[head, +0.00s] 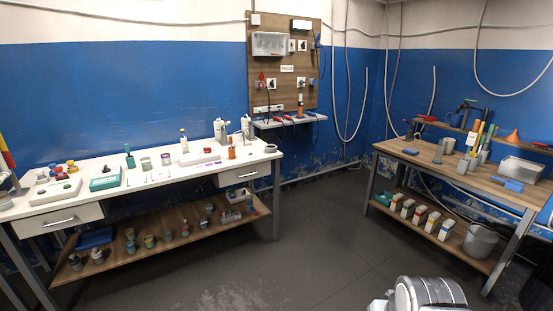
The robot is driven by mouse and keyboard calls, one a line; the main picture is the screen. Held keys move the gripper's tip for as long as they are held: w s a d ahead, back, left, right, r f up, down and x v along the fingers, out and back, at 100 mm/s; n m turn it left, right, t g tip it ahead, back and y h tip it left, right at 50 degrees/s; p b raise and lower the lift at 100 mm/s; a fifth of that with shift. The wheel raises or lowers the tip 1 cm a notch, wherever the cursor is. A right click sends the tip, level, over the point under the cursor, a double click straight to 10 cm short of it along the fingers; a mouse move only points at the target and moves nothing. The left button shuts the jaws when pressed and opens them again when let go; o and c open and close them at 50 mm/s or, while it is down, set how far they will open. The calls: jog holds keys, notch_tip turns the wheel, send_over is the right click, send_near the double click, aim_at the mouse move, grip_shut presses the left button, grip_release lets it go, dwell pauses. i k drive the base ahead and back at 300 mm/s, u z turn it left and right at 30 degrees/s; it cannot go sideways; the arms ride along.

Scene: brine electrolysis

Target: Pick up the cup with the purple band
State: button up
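A small cup with a purple-looking band (166,159) stands on the white-topped bench at the left, around the middle of its top. It is small in the picture, so the band's colour is hard to be sure of. A similar cup with a greenish look (146,163) stands just left of it. My gripper's fingers do not show. Only a silver, rounded part of my own arm shows at the bottom edge, right of centre, far from the cup.
The white bench (130,184) also carries a teal device (105,179), bottles and jars; its lower shelf (160,262) holds several jars. A wooden workbench (500,190) with tools stands at the right. The dark floor (300,255) between the benches is clear.

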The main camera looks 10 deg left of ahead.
aim_at(166, 160)
jog(key=u, duration=0.25)
jog(key=i, duration=2.65)
jog(key=u, duration=1.45)
jog(key=i, duration=1.55)
jog(key=u, duration=1.65)
jog(key=i, duration=0.9)
jog(key=u, duration=0.35)
